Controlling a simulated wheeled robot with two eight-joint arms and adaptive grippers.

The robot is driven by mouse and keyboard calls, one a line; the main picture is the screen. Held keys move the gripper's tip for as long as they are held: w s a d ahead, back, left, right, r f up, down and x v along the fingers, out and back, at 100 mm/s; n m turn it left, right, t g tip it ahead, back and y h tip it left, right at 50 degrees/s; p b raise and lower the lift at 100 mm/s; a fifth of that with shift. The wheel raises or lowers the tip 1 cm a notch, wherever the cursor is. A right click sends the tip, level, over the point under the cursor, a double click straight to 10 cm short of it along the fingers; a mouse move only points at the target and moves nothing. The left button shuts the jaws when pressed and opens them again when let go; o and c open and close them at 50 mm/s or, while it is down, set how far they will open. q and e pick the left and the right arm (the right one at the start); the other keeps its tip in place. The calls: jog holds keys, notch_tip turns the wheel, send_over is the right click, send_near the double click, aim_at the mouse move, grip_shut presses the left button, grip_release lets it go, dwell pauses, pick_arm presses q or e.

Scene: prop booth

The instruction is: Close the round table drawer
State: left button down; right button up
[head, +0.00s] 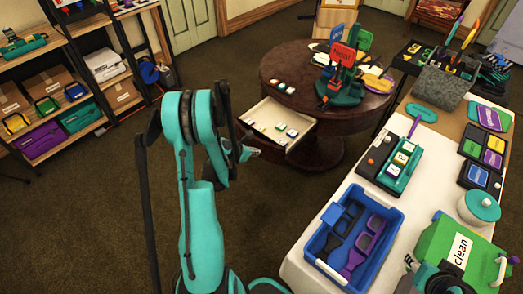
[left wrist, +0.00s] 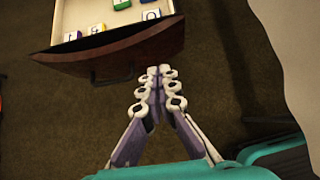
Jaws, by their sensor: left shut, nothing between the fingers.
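The round table (head: 290,58) is dark wood. Its drawer (head: 263,113) is pulled out toward the lower left and shows a pale inside with several small lettered blocks. In the left wrist view the dark drawer front (left wrist: 120,54) and its bar handle (left wrist: 112,78) face my gripper. My left gripper (head: 250,152) is shut and empty, just outside the drawer front; in the left wrist view its fingertips (left wrist: 159,72) are close to the right part of that front, and I cannot tell whether they touch. A dark part at the lower right may belong to my right arm; its jaws are not clear.
A white-covered table (head: 335,186) on the right holds a blue bin (head: 316,244), a green case (head: 437,248) and other props. Shelves (head: 62,82) stand at the left. A pronged stand (head: 341,85) is on the round table. The brown floor left of the drawer is clear.

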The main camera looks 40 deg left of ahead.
aim_at(275, 147)
pick_arm(q)
jog(key=shift+w+d+f+b, duration=0.15)
jog(key=shift+w+f+b, duration=0.7)
jog(key=shift+w, duration=0.85)
jog(key=shift+w+d+f+b, duration=0.2)
jog(key=shift+w+f+b, duration=0.35)
jog(key=shift+w+f, duration=0.9)
jog(key=shift+w+d+f+b, duration=0.15)
jog(key=shift+w+f+b, duration=0.6)
jog(key=shift+w, duration=1.2)
pick_arm(e)
jog(key=shift+f, duration=2.3)
